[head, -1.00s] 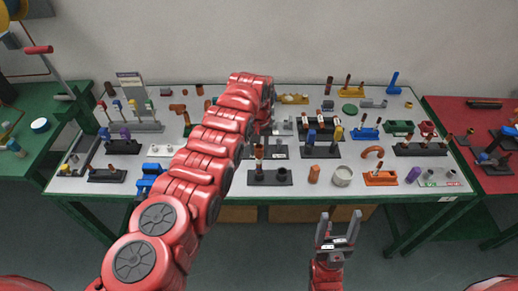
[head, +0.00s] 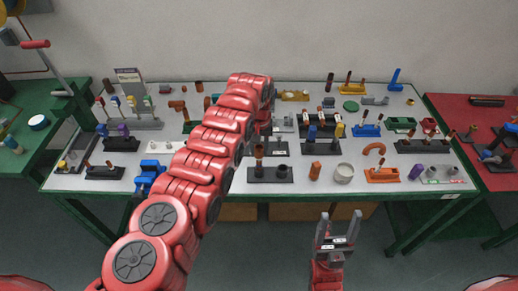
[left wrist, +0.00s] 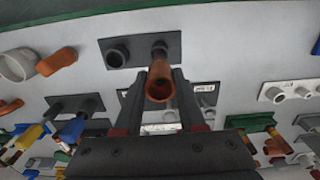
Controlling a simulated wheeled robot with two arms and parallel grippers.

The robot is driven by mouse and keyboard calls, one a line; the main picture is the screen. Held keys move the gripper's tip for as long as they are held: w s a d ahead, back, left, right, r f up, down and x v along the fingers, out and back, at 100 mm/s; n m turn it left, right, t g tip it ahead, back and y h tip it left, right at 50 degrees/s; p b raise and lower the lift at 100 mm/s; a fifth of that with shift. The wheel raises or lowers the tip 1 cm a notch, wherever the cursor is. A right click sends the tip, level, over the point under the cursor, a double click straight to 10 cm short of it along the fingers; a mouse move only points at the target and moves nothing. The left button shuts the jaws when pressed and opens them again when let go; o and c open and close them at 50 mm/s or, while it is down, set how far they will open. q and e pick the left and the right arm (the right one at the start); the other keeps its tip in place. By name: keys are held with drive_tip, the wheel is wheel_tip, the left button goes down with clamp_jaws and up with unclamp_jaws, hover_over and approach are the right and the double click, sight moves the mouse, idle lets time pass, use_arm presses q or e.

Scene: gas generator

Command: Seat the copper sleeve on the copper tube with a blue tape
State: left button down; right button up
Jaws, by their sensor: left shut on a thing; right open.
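The copper sleeve (left wrist: 159,90) sits between the fingers of my left gripper (left wrist: 161,76), which is shut on it. In the left wrist view its open end faces the camera. Behind it is an upright tube (left wrist: 159,47) with a dark bluish band, on a black base (left wrist: 137,62). In the head view the sleeve (head: 258,152) is above that base (head: 270,175), in line with the tube. Whether it is around the tube or just above it, I cannot tell. My arm hides most of the left gripper there. My right gripper (head: 337,228) is open and empty, in front of the table.
A dark grey socket (head: 282,171) stands on the same base, just right of the tube. An orange cylinder (head: 315,171) and a grey ring (head: 344,173) stand further right. Many fixtures crowd the white table (head: 225,188). Free room is along its front edge.

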use_arm(q)
drive_tip(key=shift+f+b, duration=0.45)
drive_tip(key=shift+f, duration=0.1)
drive_tip(key=shift+c, duration=2.1)
unclamp_jaws()
drive_tip(key=shift+r, duration=0.1)
wheel_tip(320, 180, up, 17)
drive_tip(key=p, duration=0.2)
drive_tip(key=shift+r+p, duration=0.2)
drive_tip(key=shift+p, duration=0.15)
